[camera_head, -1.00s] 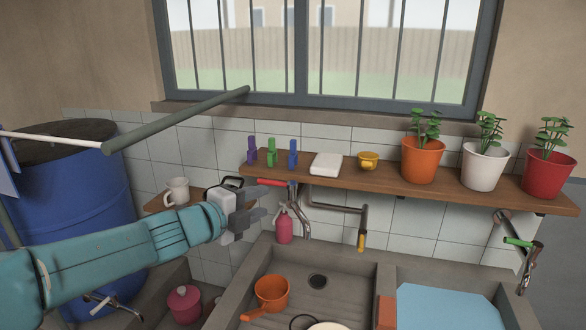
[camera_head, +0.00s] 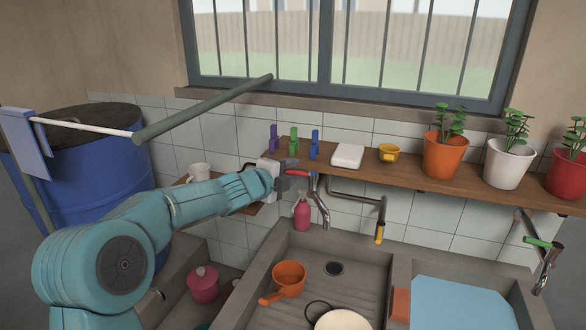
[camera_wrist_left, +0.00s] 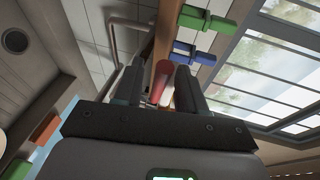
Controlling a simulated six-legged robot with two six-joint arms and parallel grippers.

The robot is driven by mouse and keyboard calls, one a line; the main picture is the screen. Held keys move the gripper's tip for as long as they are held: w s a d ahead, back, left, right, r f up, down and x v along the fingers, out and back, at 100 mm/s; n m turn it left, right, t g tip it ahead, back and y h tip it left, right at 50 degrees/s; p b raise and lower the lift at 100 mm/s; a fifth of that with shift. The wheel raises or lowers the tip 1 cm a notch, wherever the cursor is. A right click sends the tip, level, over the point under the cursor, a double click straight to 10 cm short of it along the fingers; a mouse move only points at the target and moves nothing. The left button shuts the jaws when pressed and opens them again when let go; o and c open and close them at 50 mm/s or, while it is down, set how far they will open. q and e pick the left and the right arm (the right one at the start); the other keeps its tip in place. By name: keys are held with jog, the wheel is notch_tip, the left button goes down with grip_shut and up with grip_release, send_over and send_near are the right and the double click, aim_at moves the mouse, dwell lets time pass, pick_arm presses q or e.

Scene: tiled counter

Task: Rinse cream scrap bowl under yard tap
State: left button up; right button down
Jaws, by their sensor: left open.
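The cream bowl (camera_head: 343,321) lies in the sink, cut off by the bottom edge of the head view. My left gripper (camera_head: 288,176) is open at the red handle. In the left wrist view the red handle (camera_wrist_left: 162,72) lies between the two fingers (camera_wrist_left: 158,88), apart or touching I cannot tell. My right gripper is out of view.
An orange dipper (camera_head: 288,278) sits in the sink (camera_head: 335,290) near the drain. A pink bottle (camera_head: 301,213) stands just below my left gripper. The shelf (camera_head: 415,179) above holds clips, a white block, a yellow cup and potted plants. A white mug (camera_head: 199,172) stands left.

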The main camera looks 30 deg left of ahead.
pick_arm(q)
jog(key=shift+x, duration=0.85)
jog(key=shift+w, duration=0.1)
grip_shut()
jog(key=shift+f, duration=0.1)
jog(key=n+y+b, duration=0.1)
jog(key=b, duration=0.4)
jog(key=s+n+y+b, duration=0.1)
jog(key=y+b, duration=0.1)
jog(key=b, duration=0.3)
jog(key=shift+d+f, duration=0.1)
jog(key=shift+d, duration=0.05)
jog(key=shift+s+n+y+b, duration=0.15)
jog(key=shift+n+y+b, duration=0.25)
jog(key=shift+r, duration=0.3)
